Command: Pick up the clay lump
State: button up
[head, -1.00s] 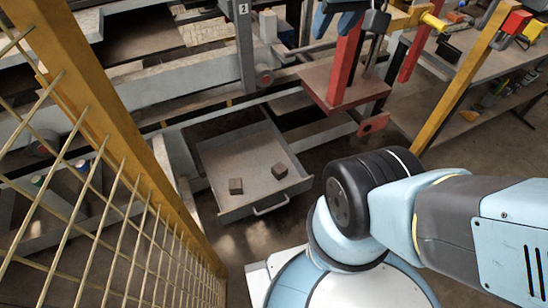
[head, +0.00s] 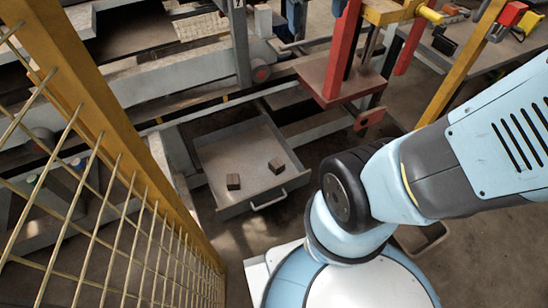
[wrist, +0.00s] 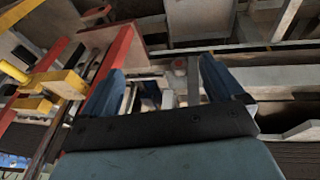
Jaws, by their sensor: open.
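Two small brown blocks lie apart in a grey open tray (head: 245,150) in the head view. The left block (head: 233,182) is nearer the tray's left wall, and the right block (head: 277,166) is nearer its right wall. I cannot tell which one is the clay lump. My gripper (wrist: 162,70) shows in the wrist view with two dark blue fingers spread wide and nothing between them. It faces the machinery, and neither block shows in that view. In the head view, blue parts at the top edge may be my fingers, but I cannot be sure.
A red platform (head: 335,84) on red posts stands behind and right of the tray. A yellow post with wire mesh (head: 110,215) fills the left side. Grey machine beams (head: 185,80) run behind the tray. A workbench (head: 475,60) stands at the upper right.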

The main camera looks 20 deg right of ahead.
jog(key=w+f+n+g+h, duration=0.2)
jog(key=w+f, duration=0.4)
jog(key=w, duration=0.3)
jog(key=n+g+h, duration=0.1)
jog(key=n+h, duration=0.4)
jog(key=n, duration=0.2)
send_over(276, 163)
jog(key=w+a, duration=0.2)
jog(key=w, duration=0.1)
notch_tip(276, 163, down, 25)
jog(key=s+f+n+t+h, duration=0.1)
jog(key=f+n, duration=0.3)
jog(key=f, duration=1.2)
jog(key=s+a+f+n+t+h, duration=0.1)
jog(key=s+f+n, duration=0.1)
jog(key=f, duration=1.4)
jog(key=s+a+f+n+t, duration=0.1)
jog(key=f+n, duration=0.4)
jog(key=f, duration=1.1)
jog(key=shift+s+a+f+n+t+h, duration=0.1)
jog(key=shift+s+n+t+h, duration=0.2)
jog(key=shift+s+t+h, duration=0.15)
jog(key=shift+x, duration=3.7)
jog(key=shift+w, duration=0.1)
